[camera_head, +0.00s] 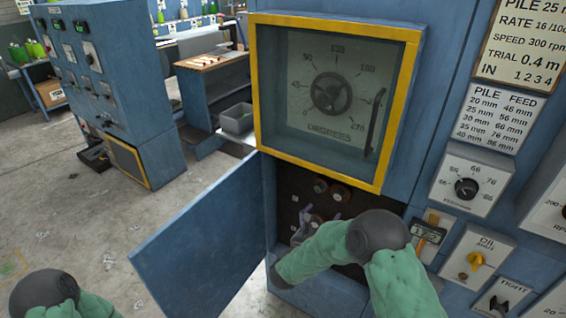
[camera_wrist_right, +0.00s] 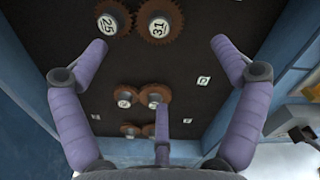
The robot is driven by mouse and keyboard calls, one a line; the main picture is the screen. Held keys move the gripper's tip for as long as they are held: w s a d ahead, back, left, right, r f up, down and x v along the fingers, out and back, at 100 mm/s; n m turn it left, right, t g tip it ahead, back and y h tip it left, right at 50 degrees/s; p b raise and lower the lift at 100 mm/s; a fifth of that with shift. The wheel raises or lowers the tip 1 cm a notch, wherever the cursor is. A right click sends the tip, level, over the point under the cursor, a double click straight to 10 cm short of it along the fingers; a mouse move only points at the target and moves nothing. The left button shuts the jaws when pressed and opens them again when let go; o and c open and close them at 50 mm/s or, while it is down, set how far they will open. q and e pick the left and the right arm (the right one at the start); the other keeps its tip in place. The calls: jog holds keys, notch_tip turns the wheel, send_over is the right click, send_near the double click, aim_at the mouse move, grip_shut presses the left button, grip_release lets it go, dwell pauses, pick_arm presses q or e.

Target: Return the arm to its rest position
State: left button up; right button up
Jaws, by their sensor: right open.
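My right arm (camera_head: 330,248) is bent, with its green sleeve and dark joint in front of the blue machine. Its forearm reaches into the open lower compartment (camera_head: 283,205). My right gripper (camera_head: 302,226) is small and partly hidden in the head view. In the right wrist view the gripper (camera_wrist_right: 160,45) has its purple fingers spread wide, with nothing between them. It faces a dark panel (camera_wrist_right: 205,60) with brown gears, two of them marked 25 (camera_wrist_right: 108,18) and 31 (camera_wrist_right: 160,20). Only part of my left arm (camera_head: 45,293) shows, at the bottom left; its gripper is out of frame.
The blue compartment door (camera_head: 205,245) stands open to the left of the arm. Above is a yellow-framed window (camera_head: 333,100) over a degrees dial. A small digital gauge (camera_head: 428,232), an oil switch (camera_head: 476,259) and a knob (camera_head: 467,188) lie to the right. Floor (camera_head: 60,200) shows at left.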

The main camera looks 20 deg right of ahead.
jog(key=s+a+f+m+g+y, duration=0.2)
jog(key=s+f+m+g+y, duration=0.3)
jog(key=s+f, duration=0.6)
jog(key=s+a+f+m+g+y, duration=0.15)
jog(key=s+f+m+g, duration=0.25)
jog(key=s+f+g, duration=0.65)
jog(key=s+a+f+m+y, duration=0.3)
jog(key=s+a+m+y, duration=0.15)
jog(key=a, duration=0.25)
jog(key=s+a+f+m+y, duration=0.4)
jog(key=s+a+m, duration=0.1)
jog(key=a+m, duration=0.1)
jog(key=w+a+m+t+y, duration=0.1)
jog(key=m, duration=0.4)
jog(key=w+a+f+m+t+y, duration=0.1)
jog(key=a+m+t, duration=0.1)
jog(key=m, duration=0.4)
jog(key=w+a+m+t+p, duration=0.1)
jog(key=m, duration=0.4)
jog(key=shift+a+f+y, duration=0.35)
jog(key=shift+a+y, duration=0.05)
